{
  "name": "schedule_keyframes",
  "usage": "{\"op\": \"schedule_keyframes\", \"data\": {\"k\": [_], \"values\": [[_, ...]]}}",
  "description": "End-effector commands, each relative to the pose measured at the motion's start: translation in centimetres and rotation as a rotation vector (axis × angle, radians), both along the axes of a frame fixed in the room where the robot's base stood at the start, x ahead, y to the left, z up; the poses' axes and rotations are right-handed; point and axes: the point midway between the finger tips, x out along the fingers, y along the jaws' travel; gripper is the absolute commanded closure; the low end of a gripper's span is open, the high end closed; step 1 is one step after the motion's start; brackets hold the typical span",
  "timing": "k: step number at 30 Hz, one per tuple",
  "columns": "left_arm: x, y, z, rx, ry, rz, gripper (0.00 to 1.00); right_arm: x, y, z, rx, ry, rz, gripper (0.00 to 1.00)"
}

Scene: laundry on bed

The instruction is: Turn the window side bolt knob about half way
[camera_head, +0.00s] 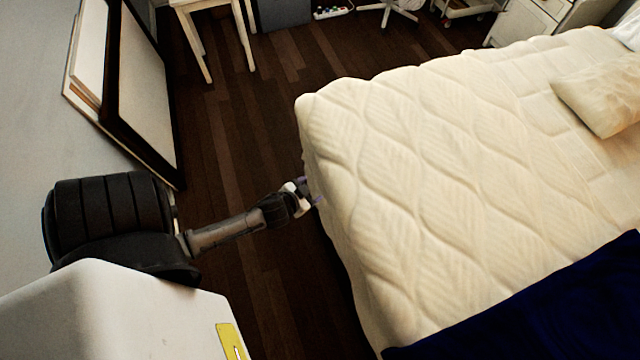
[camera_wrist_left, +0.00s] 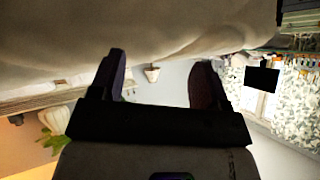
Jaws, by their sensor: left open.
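I cannot make out a window bolt knob in either view. In the head view my left gripper (camera_head: 308,190) is at the near left edge of the bed, close to the mattress side; whether it touches is unclear. In the left wrist view the left gripper (camera_wrist_left: 160,82) has its two dark fingers spread apart with nothing between them. At the right of that view, patterned curtains (camera_wrist_left: 299,95) hang beside a bright area that may be a window. My right gripper is in neither view.
The bed (camera_head: 400,160) with a cream quilted cover fills the right, with a pillow (camera_head: 605,95) and a dark blue cloth (camera_head: 560,310). Framed panels (camera_head: 145,90) lean on the left wall. A wooden stool (camera_head: 205,45) stands behind. Dark floor (camera_head: 240,130) between is clear.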

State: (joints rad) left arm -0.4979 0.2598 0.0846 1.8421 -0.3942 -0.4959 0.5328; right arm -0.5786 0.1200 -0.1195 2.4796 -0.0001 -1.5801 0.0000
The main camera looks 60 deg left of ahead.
Motion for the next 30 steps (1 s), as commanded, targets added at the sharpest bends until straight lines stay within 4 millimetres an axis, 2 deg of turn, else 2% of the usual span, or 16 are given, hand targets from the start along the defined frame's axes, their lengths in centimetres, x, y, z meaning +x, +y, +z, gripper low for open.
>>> {"op": "schedule_keyframes", "data": {"k": [1,11,18,24,30], "values": [[0.2,1.0,-4.4,0.007,-0.025,-0.009,0.30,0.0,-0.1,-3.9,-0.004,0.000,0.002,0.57],[0.3,5.7,-18.8,-0.009,-0.167,-0.123,0.30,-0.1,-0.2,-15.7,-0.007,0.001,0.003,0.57],[-0.8,8.3,-28.8,-0.072,-0.216,-0.233,0.30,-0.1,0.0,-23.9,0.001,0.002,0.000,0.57],[-2.2,9.7,-35.1,-0.141,-0.225,-0.311,0.30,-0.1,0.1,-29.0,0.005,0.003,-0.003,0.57],[-3.3,10.4,-38.7,-0.197,-0.222,-0.359,0.30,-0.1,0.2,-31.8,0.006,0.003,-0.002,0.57]]}}
